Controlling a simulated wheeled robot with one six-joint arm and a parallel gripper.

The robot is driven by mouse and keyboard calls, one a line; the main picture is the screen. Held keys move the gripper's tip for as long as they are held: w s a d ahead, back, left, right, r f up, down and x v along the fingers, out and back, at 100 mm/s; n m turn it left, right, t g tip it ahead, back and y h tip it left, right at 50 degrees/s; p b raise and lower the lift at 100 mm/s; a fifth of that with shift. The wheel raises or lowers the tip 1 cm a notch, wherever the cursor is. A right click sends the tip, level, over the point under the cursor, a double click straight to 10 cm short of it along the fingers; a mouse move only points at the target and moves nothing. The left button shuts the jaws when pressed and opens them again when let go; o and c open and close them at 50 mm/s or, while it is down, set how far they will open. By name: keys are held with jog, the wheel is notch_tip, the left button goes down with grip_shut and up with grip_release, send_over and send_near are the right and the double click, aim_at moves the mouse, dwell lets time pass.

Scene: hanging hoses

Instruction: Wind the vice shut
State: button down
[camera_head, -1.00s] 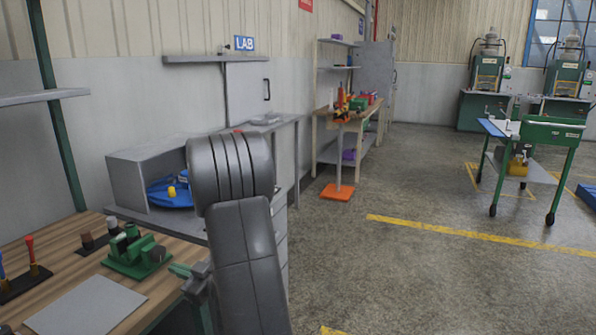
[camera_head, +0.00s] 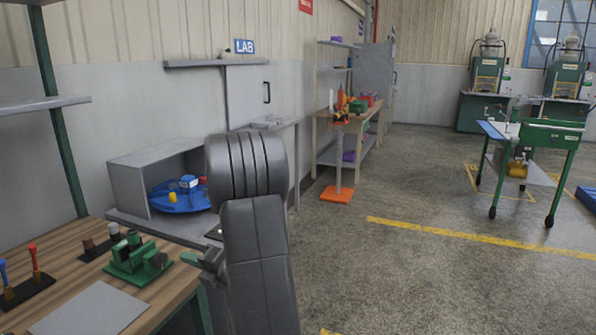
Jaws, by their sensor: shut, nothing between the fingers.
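A green vice (camera_head: 138,256) with dark parts sits on its green base on the wooden bench at the lower left. Its handle cannot be made out clearly. My gripper (camera_head: 207,262) shows at the left of my grey arm, to the right of the vice and apart from it in the picture. It is small and partly hidden by the arm. It looks shut with nothing in it.
A flat grey plate (camera_head: 88,310) and a rack with red and blue handled tools (camera_head: 28,285) are on the bench. A grey open box (camera_head: 127,188) holding a blue tray (camera_head: 176,202) stands behind.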

aim_at(160, 261)
jog(key=w+a+n+p, duration=0.1)
jog(key=a, duration=0.1)
jog(key=w+a+n+p, duration=0.1)
jog(key=a+n, duration=0.1)
jog(key=shift+w, duration=0.15)
jog(key=shift+b+x, duration=0.7)
jog(key=shift+x, duration=0.25)
jog(key=shift+w+a+r, duration=0.1)
jog(key=shift+a+r, duration=0.1)
jog(key=shift+r, duration=0.05)
jog(key=shift+f+b, duration=0.35)
jog(key=shift+b, duration=0.6)
jog(key=shift+w+d+f+b, duration=0.2)
jog(key=shift+w+f+b, duration=0.4)
jog(key=shift+b, duration=3.4)
jog(key=shift+s+f+b, duration=0.1)
jog(key=shift+f+b, duration=0.4)
jog(key=shift+b, duration=0.9)
